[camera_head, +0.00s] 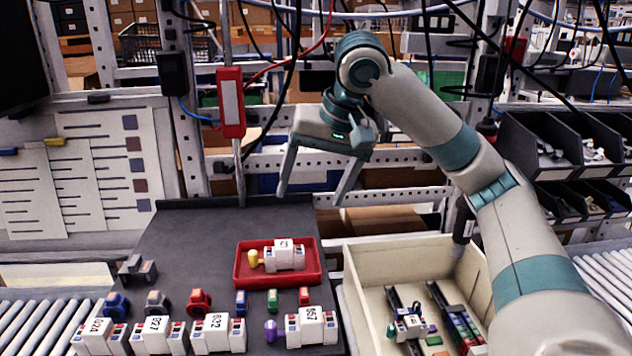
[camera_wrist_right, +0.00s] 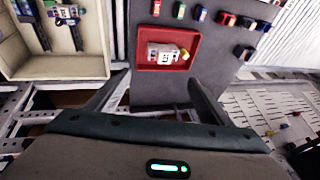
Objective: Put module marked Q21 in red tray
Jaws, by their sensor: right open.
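The red tray (camera_head: 278,283) lies on the dark grey work board and also shows in the right wrist view (camera_wrist_right: 140,50). A white module (camera_head: 288,258) with a label on top sits inside it, with a yellow knob at its left end; I cannot read its label surely. Several other white labelled modules stand in a row at the board's front, including one at the left (camera_head: 99,338) and one at the right (camera_head: 311,328). My right gripper (camera_head: 311,198) is open and empty, above and behind the tray. My left gripper is not in view.
A cream bin (camera_head: 356,290) right of the board holds dark rails and small parts. Small coloured pieces, including a red knob (camera_head: 199,301), stand between the tray and the module row. A red hanging tool (camera_head: 230,103) hangs left of my right gripper. Rollers flank both sides.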

